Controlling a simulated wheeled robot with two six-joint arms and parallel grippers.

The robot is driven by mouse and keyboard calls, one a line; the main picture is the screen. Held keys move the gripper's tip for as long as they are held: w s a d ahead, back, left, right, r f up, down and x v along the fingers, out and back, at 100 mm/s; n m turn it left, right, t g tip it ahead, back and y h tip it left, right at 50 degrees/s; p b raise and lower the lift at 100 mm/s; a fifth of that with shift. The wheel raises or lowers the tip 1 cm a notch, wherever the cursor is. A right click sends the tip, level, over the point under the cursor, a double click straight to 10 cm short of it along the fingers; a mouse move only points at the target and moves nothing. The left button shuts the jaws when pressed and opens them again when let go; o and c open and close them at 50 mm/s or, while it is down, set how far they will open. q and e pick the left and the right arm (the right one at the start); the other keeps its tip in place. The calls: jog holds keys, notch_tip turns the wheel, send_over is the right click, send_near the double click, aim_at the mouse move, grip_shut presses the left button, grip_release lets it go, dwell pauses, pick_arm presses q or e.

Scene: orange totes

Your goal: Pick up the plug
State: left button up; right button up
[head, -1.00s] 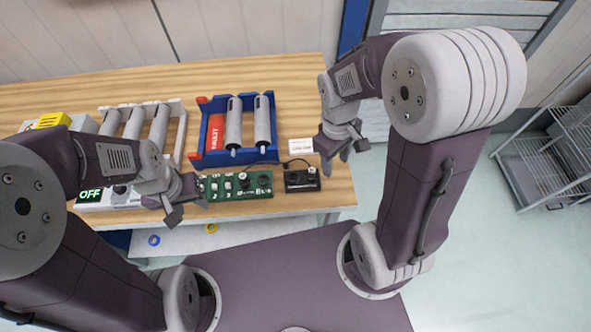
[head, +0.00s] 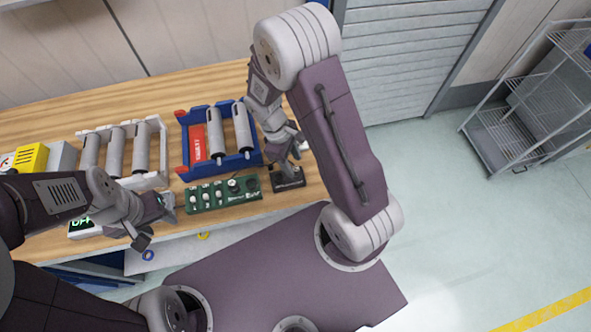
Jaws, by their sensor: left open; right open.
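A small black box (head: 287,184) lies at the front right of the wooden table. The part of it where a plug could sit is covered by my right gripper (head: 291,164), so I cannot make the plug out. My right gripper is open and points down, over or just behind the box; I cannot tell whether it touches anything. My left gripper (head: 157,221) is open and empty at the table's front edge, left of the green panel with knobs (head: 222,194).
A blue tray (head: 181,140) and a white tray (head: 159,125) hold grey cylinders behind the panel. A yellow box (head: 31,158) stands at the far left of the table (head: 85,105). A wire rack (head: 530,100) stands at the right on open floor.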

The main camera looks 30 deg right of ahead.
jog(key=x, duration=0.2)
jog(key=shift+s+d+f, duration=0.1)
jog(key=shift+d+f, duration=0.05)
jog(key=shift+f, duration=0.2)
jog(key=shift+c, duration=0.7)
grip_shut()
jog(key=shift+r, duration=0.15)
jog(key=shift+r, duration=0.35)
jog(key=r, duration=0.2)
jog(key=s+r, duration=0.1)
jog(key=r, duration=0.1)
jog(key=shift+d+b, duration=0.3)
jog(key=s+d+r, duration=0.5)
jog(key=s+r, duration=0.1)
jog(key=s, duration=0.2)
jog(key=shift+s+d, duration=0.3)
jog(key=shift+d, duration=0.1)
